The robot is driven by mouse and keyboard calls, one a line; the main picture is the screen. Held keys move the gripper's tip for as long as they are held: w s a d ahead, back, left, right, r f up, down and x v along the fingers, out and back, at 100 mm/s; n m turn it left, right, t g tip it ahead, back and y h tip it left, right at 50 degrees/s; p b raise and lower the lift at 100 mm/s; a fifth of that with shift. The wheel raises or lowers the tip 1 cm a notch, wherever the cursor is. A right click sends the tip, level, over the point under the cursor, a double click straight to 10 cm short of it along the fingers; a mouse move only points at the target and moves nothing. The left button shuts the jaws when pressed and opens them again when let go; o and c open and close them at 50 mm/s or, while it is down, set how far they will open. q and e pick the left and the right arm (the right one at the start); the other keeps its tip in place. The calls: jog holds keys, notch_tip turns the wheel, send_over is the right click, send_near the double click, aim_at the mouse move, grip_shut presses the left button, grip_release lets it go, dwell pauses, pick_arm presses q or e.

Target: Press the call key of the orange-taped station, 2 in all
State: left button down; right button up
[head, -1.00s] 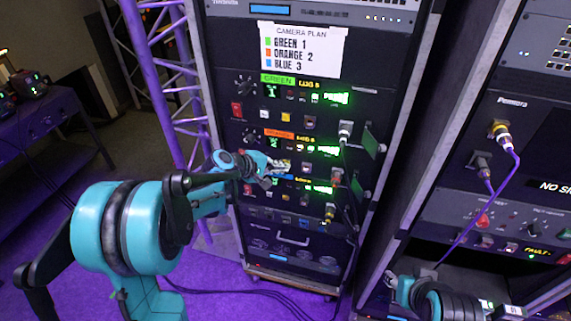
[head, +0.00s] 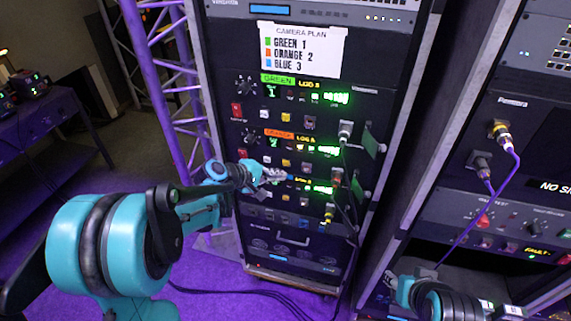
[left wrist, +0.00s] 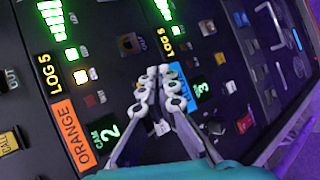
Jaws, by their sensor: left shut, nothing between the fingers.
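The orange tape (head: 278,133) marks the middle station in the rack, above its lit display reading 2 (head: 273,143). In the left wrist view the orange tape (left wrist: 75,132) lies left of the CAM 2 display (left wrist: 106,132). My left gripper (head: 286,177) is shut and empty, in front of the lower part of the orange station, near the blue station's top edge. In the left wrist view its fingertips (left wrist: 157,84) cover part of the panel. A pale key (left wrist: 160,127) shows between the finger links. I cannot tell whether the tips touch the panel.
The green-taped station (head: 278,79) is above. A yellow key marked CALL (left wrist: 9,141) shows left of the orange tape in the wrist view. Cables hang from a plug (head: 345,129) at the right. A purple truss (head: 165,95) stands left. A second rack (head: 490,210) is on the right.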

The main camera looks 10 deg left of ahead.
pick_arm(q)
jog(key=s, duration=0.2)
jog(key=shift+s, duration=0.4)
dwell(0.5)
jog(key=s+r+m+g+y, duration=0.1)
jog(key=s+m+y, duration=0.5)
jog(key=s+m, duration=0.6)
jog(key=s+g, duration=0.1)
jog(key=s, duration=1)
jog(key=shift+s+y, duration=0.4)
